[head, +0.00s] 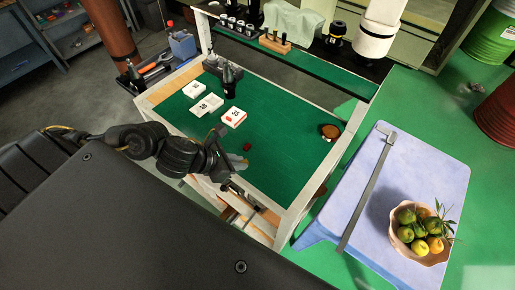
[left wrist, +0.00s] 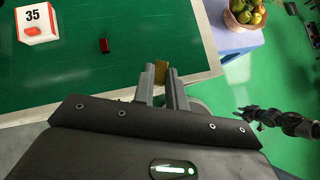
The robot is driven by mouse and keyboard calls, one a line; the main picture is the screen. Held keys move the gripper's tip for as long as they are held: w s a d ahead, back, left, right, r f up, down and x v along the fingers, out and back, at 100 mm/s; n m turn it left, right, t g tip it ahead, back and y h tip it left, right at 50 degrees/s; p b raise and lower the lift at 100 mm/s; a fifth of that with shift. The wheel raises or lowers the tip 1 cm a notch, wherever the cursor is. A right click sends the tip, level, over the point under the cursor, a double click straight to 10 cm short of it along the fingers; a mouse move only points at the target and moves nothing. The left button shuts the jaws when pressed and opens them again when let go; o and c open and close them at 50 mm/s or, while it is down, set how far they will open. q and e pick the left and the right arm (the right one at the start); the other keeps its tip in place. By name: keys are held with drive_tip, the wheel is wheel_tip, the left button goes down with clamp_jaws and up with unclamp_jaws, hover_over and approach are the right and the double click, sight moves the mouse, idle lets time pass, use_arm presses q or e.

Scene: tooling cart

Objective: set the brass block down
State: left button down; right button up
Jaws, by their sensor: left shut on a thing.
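My left gripper (head: 238,162) reaches in from the left over the near part of the green-topped cart (head: 285,135). In the left wrist view its two fingers (left wrist: 160,82) are shut on a small brass block (left wrist: 161,73). The block shows between the fingertips, over the green top near its edge; I cannot tell whether it touches the surface. In the head view the block is too small to make out. My right arm's end (left wrist: 250,113) shows small at the right of the left wrist view; its jaws are unclear.
A small red block (head: 247,147) lies close beyond the left gripper. Several numbered white boxes, one marked 35 (head: 233,117), stand farther back. An amber round object (head: 330,132) sits near the right edge. The middle of the top is clear. A fruit bowl (head: 421,258) stands outside the cart.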

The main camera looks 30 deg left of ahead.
use_arm(q)
drive_tip(key=w+f+b, duration=0.2)
drive_tip(key=w, duration=0.1)
drive_tip(key=w+d+f+b, duration=0.1)
drive_tip(key=w+f+b, duration=0.1)
drive_tip(key=w+f, duration=0.1)
drive_tip(key=w+f+b, duration=0.2)
drive_tip(key=w+f, duration=0.1)
drive_tip(key=w, duration=0.1)
drive_tip(key=shift+w+d, duration=0.15)
drive_tip(key=shift+w, duration=0.2)
drive_tip(key=shift+w+f, duration=0.1)
drive_tip(key=shift+f, duration=0.2)
wheel_tip(320, 180, down, 3)
drive_tip(key=shift+w+f, duration=0.1)
drive_tip(key=shift+f, duration=0.2)
drive_tip(key=c, duration=1.4)
unclamp_jaws()
drive_tip(key=shift+r, duration=0.1)
